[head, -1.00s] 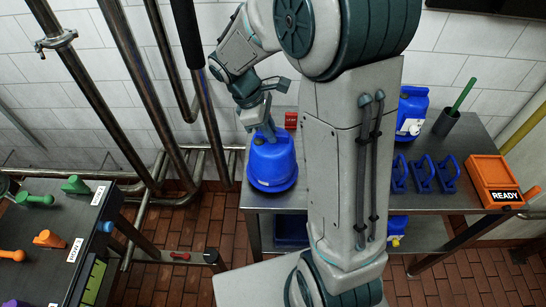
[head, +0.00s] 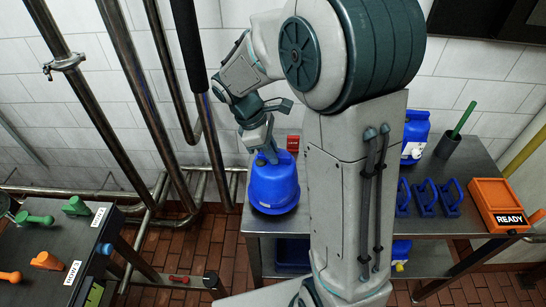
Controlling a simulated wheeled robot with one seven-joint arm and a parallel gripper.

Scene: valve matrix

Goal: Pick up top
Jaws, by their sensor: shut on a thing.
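A blue rounded container-like piece (head: 273,188), the likely top, is upright at the left end of the metal table (head: 300,222). My gripper (head: 268,153) points down at its upper end and is shut on it. The fingertips are small and partly hidden against the blue piece. I cannot tell whether its base rests on the table or hangs just above it.
A red block (head: 293,143) is behind the piece. My arm hides the table's middle. To the right are a blue canister (head: 416,132), several blue handled pieces (head: 425,197) and an orange READY box (head: 500,203). Pipes (head: 130,130) stand left; a dark bench (head: 62,240) holds handles.

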